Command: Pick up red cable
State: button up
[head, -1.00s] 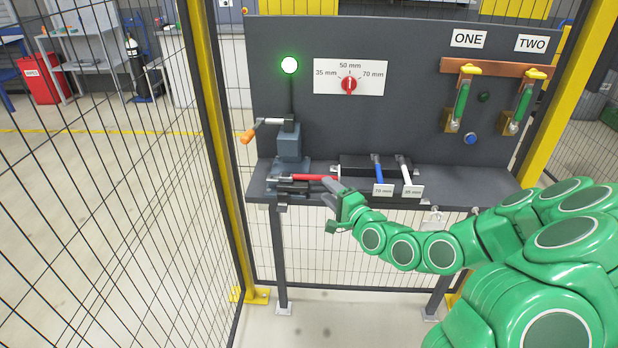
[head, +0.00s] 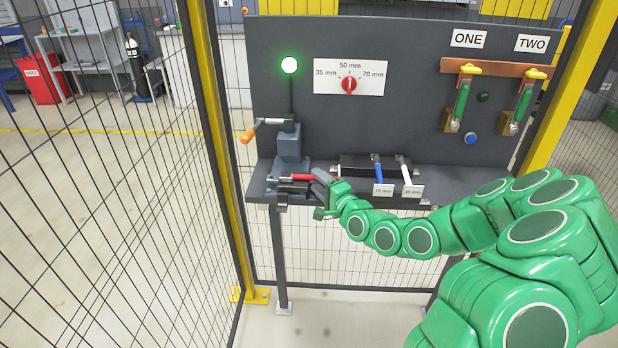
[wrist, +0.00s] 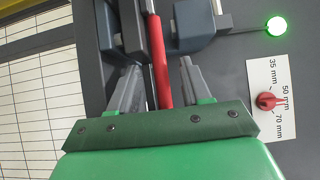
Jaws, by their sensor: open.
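The red cable (head: 293,178) lies at the left end of the grey bench, beside the base of the grey crank device (head: 289,150). In the wrist view the red cable (wrist: 158,62) runs lengthwise between the two grey fingers of my gripper (wrist: 157,85). The fingers are open, with a gap on both sides of the cable. In the head view my gripper (head: 316,186) is at the bench's front edge, at the right end of the cable, and hides part of it.
A blue-handled piece (head: 378,168) and a white-handled piece (head: 404,170) lie to the right, with labels in front. A panel with a red dial (head: 349,85) and a lit green lamp (head: 289,65) stands behind. Mesh fencing with a yellow post (head: 208,120) is at left.

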jog(key=shift+c, duration=0.3)
grip_shut()
